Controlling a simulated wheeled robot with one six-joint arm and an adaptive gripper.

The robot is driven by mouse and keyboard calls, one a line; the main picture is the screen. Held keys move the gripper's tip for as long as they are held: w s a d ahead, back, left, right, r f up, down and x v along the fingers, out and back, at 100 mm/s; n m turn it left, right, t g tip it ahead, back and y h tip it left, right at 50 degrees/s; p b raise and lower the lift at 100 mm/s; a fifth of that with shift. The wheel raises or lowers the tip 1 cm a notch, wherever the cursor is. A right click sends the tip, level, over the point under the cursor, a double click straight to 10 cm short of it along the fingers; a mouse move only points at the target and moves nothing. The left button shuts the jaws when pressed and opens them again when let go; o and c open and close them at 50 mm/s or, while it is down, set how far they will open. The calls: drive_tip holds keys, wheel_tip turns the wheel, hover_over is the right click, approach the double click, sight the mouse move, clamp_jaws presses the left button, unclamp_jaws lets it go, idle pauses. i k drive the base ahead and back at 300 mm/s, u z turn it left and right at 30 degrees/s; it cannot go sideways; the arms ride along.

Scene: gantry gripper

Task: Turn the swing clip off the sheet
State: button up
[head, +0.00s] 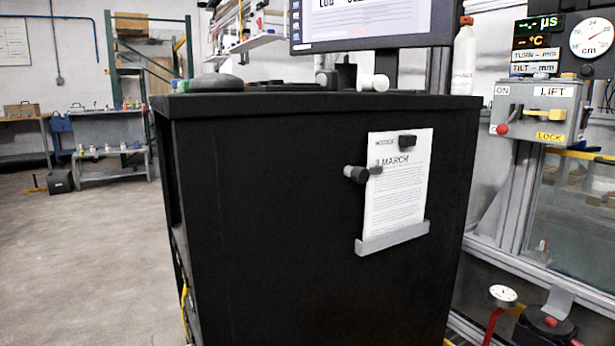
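A white printed sheet (398,195), headed "MARCH", stands upright against the side of a black cabinet. Its lower edge sits in a light grey ledge (393,238). The swing clip (357,174), dark with a round knob, is at the sheet's left edge. My gripper is not in view.
The black cabinet (270,220) carries small items and a monitor (370,22) on top. A red hose and small dial (503,295) are low right. Open floor (90,250) lies left.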

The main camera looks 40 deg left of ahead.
sight(360, 175)
drive_tip(key=u, duration=0.25)
drive_tip(key=k, duration=0.15)
drive_tip(key=u, duration=1.2)
